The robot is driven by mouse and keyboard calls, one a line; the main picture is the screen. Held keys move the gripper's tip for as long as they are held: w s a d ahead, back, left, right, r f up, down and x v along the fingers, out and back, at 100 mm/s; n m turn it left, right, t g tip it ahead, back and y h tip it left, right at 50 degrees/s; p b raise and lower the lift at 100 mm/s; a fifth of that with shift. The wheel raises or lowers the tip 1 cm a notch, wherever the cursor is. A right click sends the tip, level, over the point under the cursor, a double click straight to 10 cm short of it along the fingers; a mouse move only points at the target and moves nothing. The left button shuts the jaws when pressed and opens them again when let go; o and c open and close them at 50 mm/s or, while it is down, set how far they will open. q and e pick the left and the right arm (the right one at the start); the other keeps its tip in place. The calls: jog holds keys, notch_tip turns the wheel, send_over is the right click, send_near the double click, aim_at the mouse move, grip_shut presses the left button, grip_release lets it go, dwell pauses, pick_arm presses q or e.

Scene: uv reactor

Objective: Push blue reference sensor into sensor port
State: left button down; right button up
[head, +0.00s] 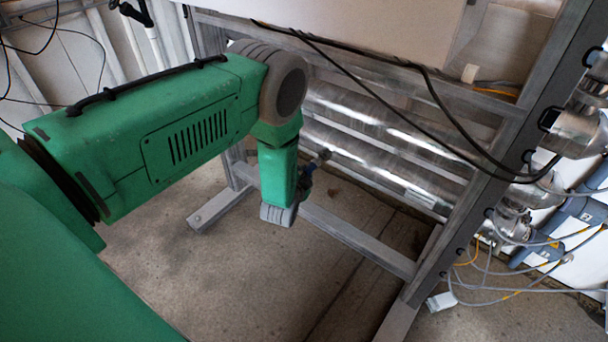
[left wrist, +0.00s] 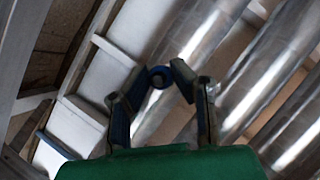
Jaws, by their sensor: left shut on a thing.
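My left gripper (left wrist: 163,78) is in the middle of the left wrist view, its two fingers closed around a small round blue sensor (left wrist: 157,81). In the head view the left gripper (head: 308,174) is small and partly hidden behind my green wrist, close to the shiny reactor tubes (head: 400,178). A small grey round part (head: 323,155) shows at the fingertips; I cannot tell whether it belongs to the sensor or to a port. A small silvery fitting (left wrist: 214,89) shows beside the right finger. I cannot make out the sensor port for certain. My right gripper is not in view.
A grey metal frame (head: 350,234) surrounds the tubes, with a slanted post (head: 478,185) on the right. Black cables (head: 437,108) hang across the front. Pipe fittings (head: 515,215) and loose cables stand right of the post. The floor (head: 240,285) in front is clear.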

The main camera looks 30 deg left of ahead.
aim_at(310, 170)
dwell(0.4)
pick_arm(q)
jog(key=shift+w+d+r+b, duration=0.15)
jog(key=shift+w+b, duration=0.7)
jog(key=shift+w, duration=0.75)
dwell(0.3)
jog(key=c, duration=1.3)
grip_release()
jog(key=shift+s, duration=0.1)
